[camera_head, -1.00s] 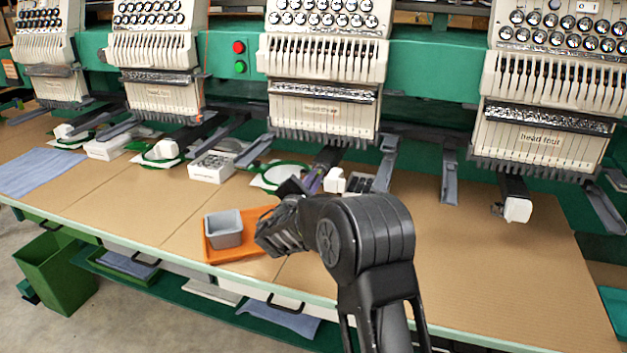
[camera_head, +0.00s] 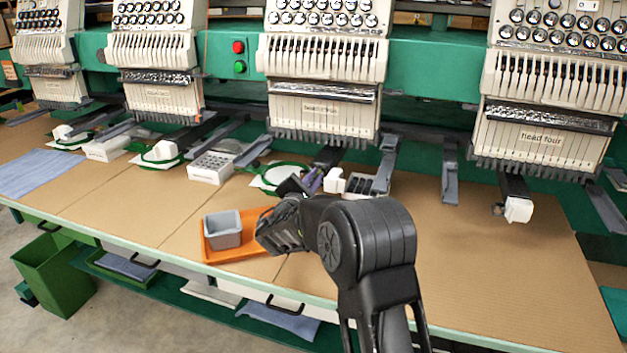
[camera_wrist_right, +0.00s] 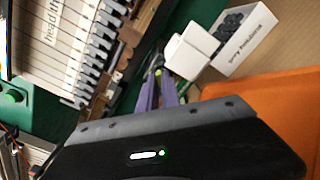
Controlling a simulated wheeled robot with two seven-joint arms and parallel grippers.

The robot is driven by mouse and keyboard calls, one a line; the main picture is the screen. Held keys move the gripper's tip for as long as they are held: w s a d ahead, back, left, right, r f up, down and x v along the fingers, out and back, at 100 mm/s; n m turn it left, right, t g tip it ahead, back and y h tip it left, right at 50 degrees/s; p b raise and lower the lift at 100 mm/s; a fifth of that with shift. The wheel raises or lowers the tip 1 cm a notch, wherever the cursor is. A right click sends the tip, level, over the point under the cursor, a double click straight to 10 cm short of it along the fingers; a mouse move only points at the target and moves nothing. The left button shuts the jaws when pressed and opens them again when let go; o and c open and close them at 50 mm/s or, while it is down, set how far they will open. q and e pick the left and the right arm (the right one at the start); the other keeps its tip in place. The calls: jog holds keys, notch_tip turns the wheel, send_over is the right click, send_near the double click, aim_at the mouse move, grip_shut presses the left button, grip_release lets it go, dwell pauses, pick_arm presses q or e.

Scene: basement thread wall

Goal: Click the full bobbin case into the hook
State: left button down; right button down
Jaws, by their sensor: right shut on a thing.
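My right gripper (camera_head: 317,177) has purple fingers and is at the lower arm of head three (camera_head: 328,157), beside its white end block (camera_head: 334,182). In the right wrist view its two purple fingers (camera_wrist_right: 158,82) are close together, shut on a very small thing at their tips, by the left side of the white block (camera_wrist_right: 188,52). The held thing is too small and covered to make out, so I cannot tell whether it is the bobbin case or whether it sits in the hook. The hook itself is not clearly visible. My left gripper is out of view.
A white box (camera_wrist_right: 243,38) with dark round bobbins stands right of the block. A green-rimmed hoop (camera_head: 270,186) lies to the left. An orange tray (camera_head: 235,255) with a grey bin (camera_head: 223,230) is in front. The tabletop (camera_head: 480,265) at right is clear.

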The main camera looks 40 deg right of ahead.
jog(key=shift+w+d, duration=0.15)
jog(key=shift+d, duration=0.1)
jog(key=c, duration=1.5)
grip_release()
jog(key=b+v, duration=0.1)
jog(key=v, duration=0.7)
jog(key=shift+w, duration=0.1)
